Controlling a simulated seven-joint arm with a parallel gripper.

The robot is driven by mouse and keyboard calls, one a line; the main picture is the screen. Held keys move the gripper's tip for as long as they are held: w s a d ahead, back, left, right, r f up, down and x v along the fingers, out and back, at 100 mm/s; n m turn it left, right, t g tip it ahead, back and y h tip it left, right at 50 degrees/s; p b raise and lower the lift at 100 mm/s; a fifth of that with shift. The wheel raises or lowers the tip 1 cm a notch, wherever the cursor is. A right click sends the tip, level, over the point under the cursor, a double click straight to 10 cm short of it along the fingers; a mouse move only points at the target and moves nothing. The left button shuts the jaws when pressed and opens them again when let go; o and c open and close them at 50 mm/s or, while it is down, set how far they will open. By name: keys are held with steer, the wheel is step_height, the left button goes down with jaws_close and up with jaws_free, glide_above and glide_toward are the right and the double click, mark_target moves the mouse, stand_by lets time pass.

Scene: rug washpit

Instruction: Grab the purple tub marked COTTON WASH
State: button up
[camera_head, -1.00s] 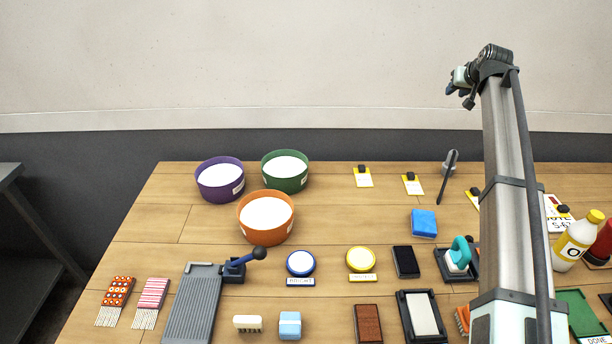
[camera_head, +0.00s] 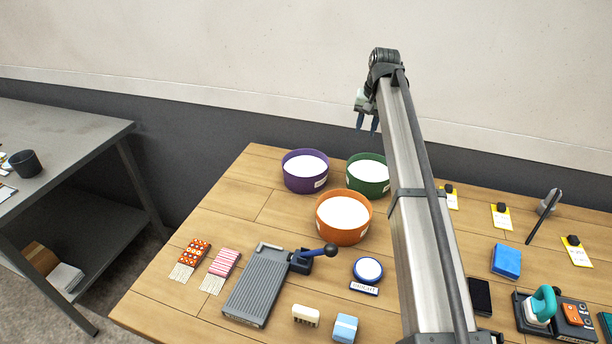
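The purple tub (camera_head: 304,180) stands upright at the back left of the wooden table, filled with something white. A small white label is on its front right side, too small to read. My gripper (camera_head: 367,124) hangs at the end of my raised arm, above and to the right of the purple tub in the picture and apart from it. Its two dark fingers point down with a gap between them, and nothing is held.
A green tub (camera_head: 372,187) stands right of the purple one, and an orange tub (camera_head: 343,232) stands in front. A grey ribbed board (camera_head: 258,288) with a blue-handled lever lies nearer. A grey side table (camera_head: 70,128) is at left.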

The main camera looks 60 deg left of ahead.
steer(key=s+a+h, duration=0.1)
steer(key=s+a, duration=0.2)
steer(key=s, duration=0.6)
steer(key=shift+s+a+f, duration=0.1)
steer(key=shift+s+f, duration=0.1)
steer(key=shift+f, duration=2.25)
steer(key=shift+s+a+f, duration=0.1)
steer(key=shift+s+f, duration=0.1)
steer(key=shift+f, duration=2.2)
steer(key=shift+s+a+f, duration=0.1)
steer(key=shift+s+f, duration=0.1)
steer(key=shift+f, duration=2.25)
steer(key=shift+c, duration=0.4)
jaws_close()
